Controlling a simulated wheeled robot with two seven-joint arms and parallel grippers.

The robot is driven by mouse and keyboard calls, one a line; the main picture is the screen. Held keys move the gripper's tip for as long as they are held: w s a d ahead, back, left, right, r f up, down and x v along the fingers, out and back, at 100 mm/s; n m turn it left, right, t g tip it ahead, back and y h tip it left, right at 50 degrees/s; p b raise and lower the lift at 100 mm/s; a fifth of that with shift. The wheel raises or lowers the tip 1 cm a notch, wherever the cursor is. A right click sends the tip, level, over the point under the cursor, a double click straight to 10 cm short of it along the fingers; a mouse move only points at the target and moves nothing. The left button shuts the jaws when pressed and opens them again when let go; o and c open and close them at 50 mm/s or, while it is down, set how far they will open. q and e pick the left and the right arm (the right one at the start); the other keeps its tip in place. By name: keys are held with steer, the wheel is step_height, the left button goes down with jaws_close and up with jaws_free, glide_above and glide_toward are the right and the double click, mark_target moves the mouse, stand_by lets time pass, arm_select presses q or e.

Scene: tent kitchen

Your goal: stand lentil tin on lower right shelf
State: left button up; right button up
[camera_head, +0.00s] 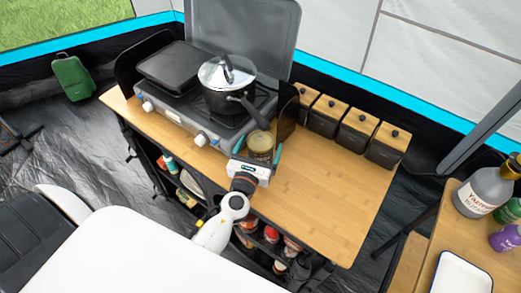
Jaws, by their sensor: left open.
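A tin (261,146), dark with a gold-coloured top, stands on the wooden tabletop (325,190) just right of the stove's front corner. I cannot read its label. My left gripper (259,153) is open, with its fingers on either side of the tin. I cannot tell whether they touch it. The shelves (262,243) under the tabletop show only in part, below and beside my left arm. They hold several jars and tins, including a red-topped jar (271,234). The lower right shelf is mostly hidden by the tabletop and my body. My right gripper is out of view.
A stove (190,124) with a lidded pot (226,87) stands left of the tin. Several dark canisters with wooden lids (358,129) line the back edge. The tabletop's right front is clear. A side table (470,235) with bottles and a white tray (462,274) stands right.

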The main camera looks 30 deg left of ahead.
arm_select(q)
steer(key=shift+w, duration=0.45)
steer(key=shift+s, duration=0.1)
steer(key=shift+c, duration=0.3)
steer(key=c, duration=1.2)
steer(key=shift+a, duration=0.1)
steer(key=shift+c, duration=1.2)
steer(key=shift+r, duration=0.15)
